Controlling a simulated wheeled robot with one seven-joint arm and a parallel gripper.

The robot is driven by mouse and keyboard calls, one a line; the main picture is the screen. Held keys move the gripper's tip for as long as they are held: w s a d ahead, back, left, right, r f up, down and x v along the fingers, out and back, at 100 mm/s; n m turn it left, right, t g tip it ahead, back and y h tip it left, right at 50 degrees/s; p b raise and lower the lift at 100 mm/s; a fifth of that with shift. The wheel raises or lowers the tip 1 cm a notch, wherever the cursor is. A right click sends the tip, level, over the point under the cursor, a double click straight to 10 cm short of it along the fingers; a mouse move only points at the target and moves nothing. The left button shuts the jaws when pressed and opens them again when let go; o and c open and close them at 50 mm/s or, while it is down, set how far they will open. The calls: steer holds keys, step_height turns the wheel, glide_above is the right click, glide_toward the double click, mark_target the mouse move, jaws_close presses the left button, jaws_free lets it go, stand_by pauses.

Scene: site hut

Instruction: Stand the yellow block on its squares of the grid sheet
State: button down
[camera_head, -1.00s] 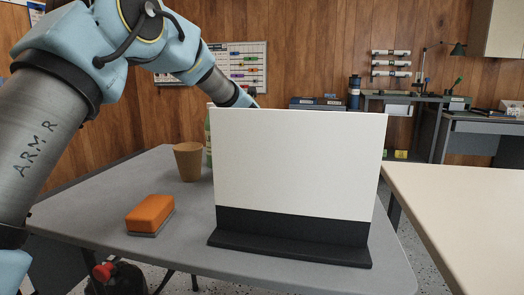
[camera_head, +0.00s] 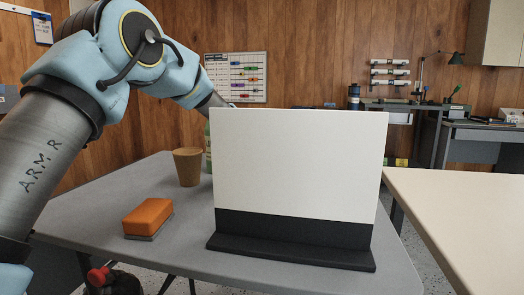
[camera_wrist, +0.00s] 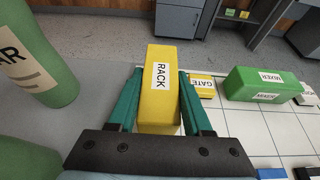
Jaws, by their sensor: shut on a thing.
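A yellow block (camera_wrist: 161,95) labelled RACK is held between the teal fingers of my gripper (camera_wrist: 158,78) in the wrist view. My gripper is shut on its sides. The white grid sheet (camera_wrist: 248,122) with dark lines lies below and to the right. The block's lower end is hidden, so I cannot tell whether it touches anything. A smaller yellow block (camera_wrist: 202,84) labelled GATE and a green block (camera_wrist: 262,85) labelled MIXER are on the sheet to the right. In the head view a white panel hides my gripper, the block and the sheet.
The white panel (camera_head: 298,165) on a black foot stands on the grey table (camera_head: 80,215). An orange sponge (camera_head: 148,217), a brown cup (camera_head: 187,167) and a partly hidden green bottle (camera_head: 208,145) are left of it. A green cylinder (camera_wrist: 38,55) is left of my gripper; blue (camera_wrist: 271,173) and dark (camera_wrist: 306,172) pieces are at lower right.

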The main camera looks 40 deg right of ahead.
steer(key=shift+f+b, duration=0.25)
steer(key=shift+b, duration=0.15)
steer(key=shift+c, duration=1.6)
jaws_free()
steer(key=shift+r+p, duration=0.8)
steer(key=shift+p, duration=0.4)
steer(key=b+v, duration=0.1)
steer(key=v, duration=0.6)
steer(key=shift+s+a+f+b, duration=0.1)
steer(key=shift+a+f+b, duration=0.1)
steer(key=shift+b, duration=0.1)
steer(key=shift+r, duration=0.1)
